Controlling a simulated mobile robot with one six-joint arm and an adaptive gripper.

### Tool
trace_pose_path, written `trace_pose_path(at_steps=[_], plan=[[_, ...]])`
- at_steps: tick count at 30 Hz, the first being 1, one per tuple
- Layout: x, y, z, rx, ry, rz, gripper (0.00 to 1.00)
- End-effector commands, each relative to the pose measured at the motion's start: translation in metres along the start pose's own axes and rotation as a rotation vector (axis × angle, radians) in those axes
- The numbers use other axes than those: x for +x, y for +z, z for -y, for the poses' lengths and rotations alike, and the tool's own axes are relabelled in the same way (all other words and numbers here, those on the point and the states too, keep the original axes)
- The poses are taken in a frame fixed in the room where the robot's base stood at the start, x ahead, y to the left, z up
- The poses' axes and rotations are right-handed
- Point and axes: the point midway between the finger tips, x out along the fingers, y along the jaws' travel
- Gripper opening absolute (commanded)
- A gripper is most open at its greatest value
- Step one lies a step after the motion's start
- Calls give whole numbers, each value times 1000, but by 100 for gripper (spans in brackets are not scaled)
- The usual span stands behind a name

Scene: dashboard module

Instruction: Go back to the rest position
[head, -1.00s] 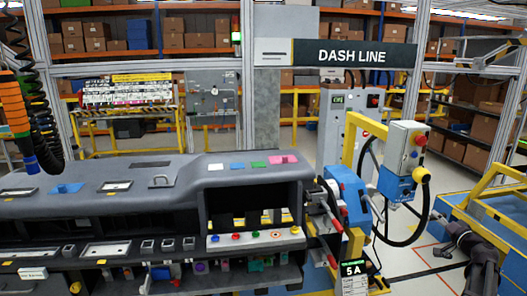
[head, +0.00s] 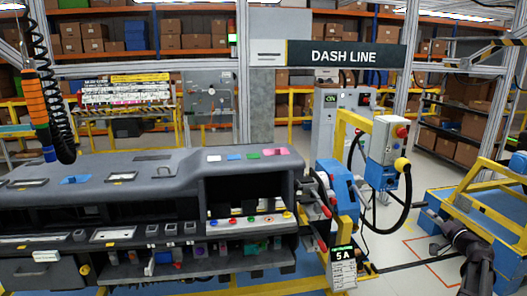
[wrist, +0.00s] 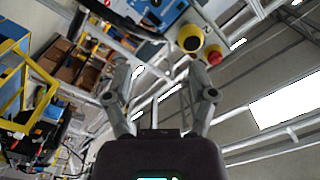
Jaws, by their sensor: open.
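My gripper (wrist: 160,72) is open in the wrist view, with its two dark grey fingers spread apart and nothing between them. In the head view my gripper (head: 436,232) is at the lower right, its fingers pointing left over the floor. It is to the right of the blue and white machine (head: 383,142) and clear of it. The rest position itself is not marked in any view.
The dark dashboard module (head: 120,185) fills the left. The 5A sign (head: 343,268) stands at its right end. A yellow-railed blue platform (head: 500,200) is right of my arm. A coiled hose tool (head: 38,110) hangs at upper left. Open floor (head: 400,250) lies between machine and platform.

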Motion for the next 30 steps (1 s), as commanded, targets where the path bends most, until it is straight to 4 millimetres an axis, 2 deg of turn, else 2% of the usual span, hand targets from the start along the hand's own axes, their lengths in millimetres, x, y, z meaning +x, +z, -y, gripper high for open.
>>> trace_pose_path(at_steps=[6,17,23,26,29,30], plan=[[0,0,0,0,0,1,73],[16,41,22,-11,-6,105,73],[27,77,40,-21,-8,201,73],[33,102,53,-29,-8,263,73],[39,133,68,-40,-4,345,73],[41,149,76,-45,-2,387,73]])
